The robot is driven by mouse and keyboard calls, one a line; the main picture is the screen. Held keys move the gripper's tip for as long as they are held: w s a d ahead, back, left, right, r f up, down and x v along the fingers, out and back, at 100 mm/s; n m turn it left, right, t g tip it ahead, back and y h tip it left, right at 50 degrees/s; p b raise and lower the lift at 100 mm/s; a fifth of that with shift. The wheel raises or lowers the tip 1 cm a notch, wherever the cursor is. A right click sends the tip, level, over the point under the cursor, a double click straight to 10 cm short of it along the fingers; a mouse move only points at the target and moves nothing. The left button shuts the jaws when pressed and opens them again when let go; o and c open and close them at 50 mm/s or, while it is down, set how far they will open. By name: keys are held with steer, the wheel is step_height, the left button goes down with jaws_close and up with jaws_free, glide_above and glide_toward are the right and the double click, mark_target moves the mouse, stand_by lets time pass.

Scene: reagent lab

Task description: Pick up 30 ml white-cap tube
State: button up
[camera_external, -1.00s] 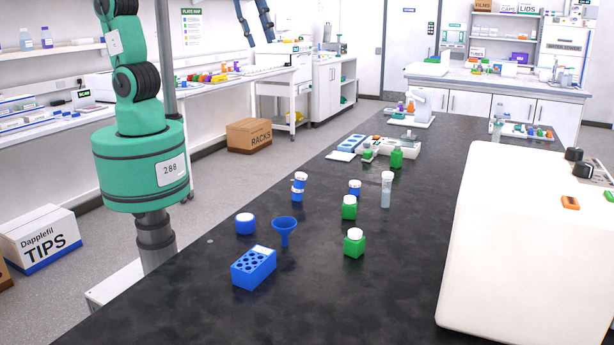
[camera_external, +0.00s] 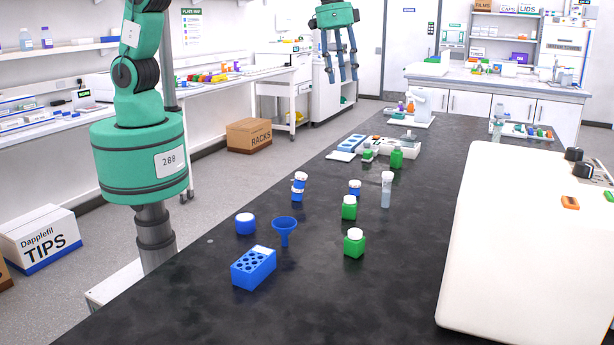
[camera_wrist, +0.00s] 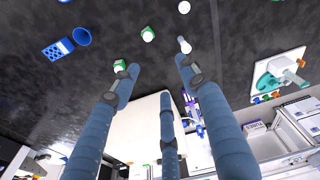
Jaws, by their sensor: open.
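A tall clear tube with a white cap (camera_external: 387,190) stands upright on the dark bench in the external view, right of two green square bottles. It appears to be the white-capped tube (camera_wrist: 184,45) near the right fingertip in the wrist view; no volume marking is legible. Two blue-and-white capped containers (camera_external: 299,187) (camera_external: 355,188) also stand nearby. My gripper (camera_external: 342,76) is raised high, its blue fingers pointing down, spread and empty. In the wrist view my gripper (camera_wrist: 158,70) shows three separated fingers with nothing between them.
Green bottles (camera_external: 349,208) (camera_external: 354,243), a blue funnel (camera_external: 285,228), a round blue container with a white lid (camera_external: 245,223) and a blue rack (camera_external: 254,268) stand on the bench (camera_external: 330,300). A large white machine (camera_external: 530,240) borders it at right. The bench front is clear.

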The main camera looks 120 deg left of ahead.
steer(key=w+a+f+n+g+p, duration=0.1)
steer(key=w+a+f, duration=0.1)
steer(key=w+f, duration=0.3)
steer(key=w+a+f+p, duration=0.1)
steer(key=w+a+f, duration=0.2)
steer(key=f, duration=0.3)
steer(key=n, duration=0.1)
glide_above(387, 173)
steer(key=shift+g, duration=0.4)
step_height(387, 173, down, 12)
steer(key=shift+p, duration=0.45)
steer(key=shift+w+f, duration=0.1)
steer(key=shift+f, duration=0.2)
steer(key=shift+f, duration=4.3)
steer(key=shift+f, duration=0.1)
steer(key=shift+f, duration=2.45)
